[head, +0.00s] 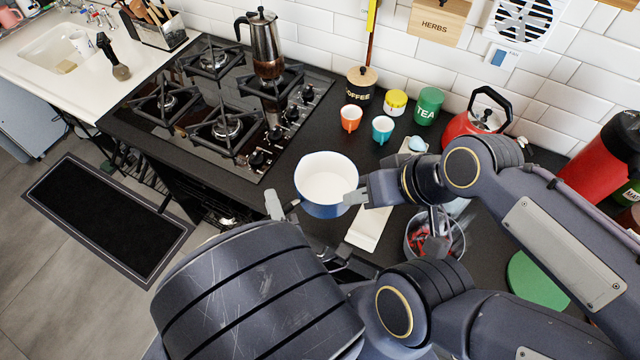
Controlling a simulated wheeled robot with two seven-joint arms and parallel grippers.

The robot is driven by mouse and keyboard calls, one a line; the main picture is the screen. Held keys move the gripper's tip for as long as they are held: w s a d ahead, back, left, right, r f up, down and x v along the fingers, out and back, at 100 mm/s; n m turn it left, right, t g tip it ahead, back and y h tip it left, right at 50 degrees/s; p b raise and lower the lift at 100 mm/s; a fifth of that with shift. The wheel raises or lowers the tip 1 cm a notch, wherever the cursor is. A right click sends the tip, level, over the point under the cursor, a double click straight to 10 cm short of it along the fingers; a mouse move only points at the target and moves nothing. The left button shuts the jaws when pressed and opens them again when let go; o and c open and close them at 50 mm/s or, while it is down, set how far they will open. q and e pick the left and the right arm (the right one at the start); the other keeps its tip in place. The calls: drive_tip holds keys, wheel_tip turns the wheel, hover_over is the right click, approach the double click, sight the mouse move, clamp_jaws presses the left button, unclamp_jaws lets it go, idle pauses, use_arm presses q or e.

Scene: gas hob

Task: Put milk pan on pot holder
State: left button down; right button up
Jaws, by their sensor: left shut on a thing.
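The milk pan (327,177), white inside with a blue outside, is upright at the front of the dark counter, right of the hob. I cannot tell whether it touches the counter. My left gripper (283,208) is at the pan's lower left, shut on its handle, which is mostly hidden by the gripper and arm. My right gripper (357,196) is at the pan's right side, close to the rim; its finger gap is not clear. A flat green round pot holder (537,281) lies at the right of the counter, partly covered by my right arm.
The gas hob (215,110) with a moka pot (265,45) is at left. Orange (350,118) and teal (382,130) cups, a tea tin (428,105) and a red kettle (470,123) stand behind. A white board (368,230) and glass bowl (452,240) lie between pan and pot holder.

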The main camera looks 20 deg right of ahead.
use_arm(q)
drive_tip(key=shift+s+d+h, duration=0.4)
drive_tip(key=shift+s+d, duration=0.15)
drive_tip(key=shift+s, duration=0.25)
drive_tip(key=shift+d+f+m+b, duration=0.1)
drive_tip(key=shift+d+m+b, duration=0.05)
drive_tip(key=shift+m+b, duration=0.2)
drive_tip(key=w+d+f+b, duration=0.1)
drive_tip(key=w+f+b, duration=0.3)
drive_tip(key=b, duration=0.1)
drive_tip(key=w+d+f+b, duration=0.1)
drive_tip(key=w+f+b, duration=0.3)
drive_tip(key=b, duration=0.1)
drive_tip(key=w+d+f+b, duration=0.1)
drive_tip(key=w+f+b, duration=0.3)
drive_tip(key=b, duration=0.1)
drive_tip(key=shift+w+d+f, duration=0.35)
drive_tip(key=shift+w+f, duration=0.05)
drive_tip(key=shift+r, duration=0.15)
drive_tip(key=c, duration=1.3)
unclamp_jaws()
drive_tip(key=shift+c, duration=0.2)
